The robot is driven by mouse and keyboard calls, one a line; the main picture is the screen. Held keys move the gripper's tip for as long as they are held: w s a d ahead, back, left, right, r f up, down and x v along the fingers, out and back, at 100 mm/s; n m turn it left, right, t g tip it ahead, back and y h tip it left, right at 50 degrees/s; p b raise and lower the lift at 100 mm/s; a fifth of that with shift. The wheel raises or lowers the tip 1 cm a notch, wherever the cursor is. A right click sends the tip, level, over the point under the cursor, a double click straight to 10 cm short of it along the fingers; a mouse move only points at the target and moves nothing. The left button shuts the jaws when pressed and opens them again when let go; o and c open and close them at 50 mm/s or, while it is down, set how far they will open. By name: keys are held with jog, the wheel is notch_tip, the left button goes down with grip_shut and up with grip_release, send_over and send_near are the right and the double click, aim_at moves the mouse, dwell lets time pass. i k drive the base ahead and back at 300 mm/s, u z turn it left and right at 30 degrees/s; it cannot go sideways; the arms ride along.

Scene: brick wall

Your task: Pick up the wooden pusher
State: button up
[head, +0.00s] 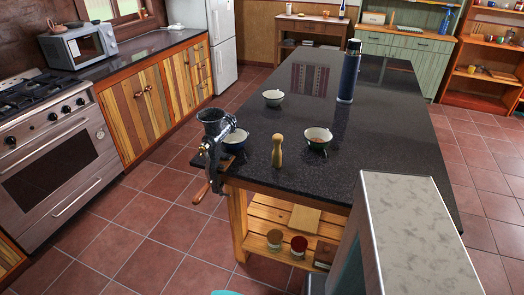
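The wooden pusher (277,151) is a small pale wooden piece with a rounded top. It stands upright on the dark speckled island counter (300,185), close to its front edge. A dark metal meat grinder (213,140) with a wooden crank handle is mounted at the counter's front left corner, left of the pusher. My gripper is not in view, so its opening and its place relative to the pusher cannot be seen.
A tall dark blue flask (349,71) stands behind. A pale speckled block hides the counter's front right. Tiled floor (165,235) is open at front left.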

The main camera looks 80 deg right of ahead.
aim_at(277, 139)
jog(key=u, duration=0.05)
jog(key=i, duration=1.3)
jog(key=u, duration=0.65)
jog(key=k, duration=0.15)
jog(key=z, duration=2.8)
jog(key=i, duration=0.6)
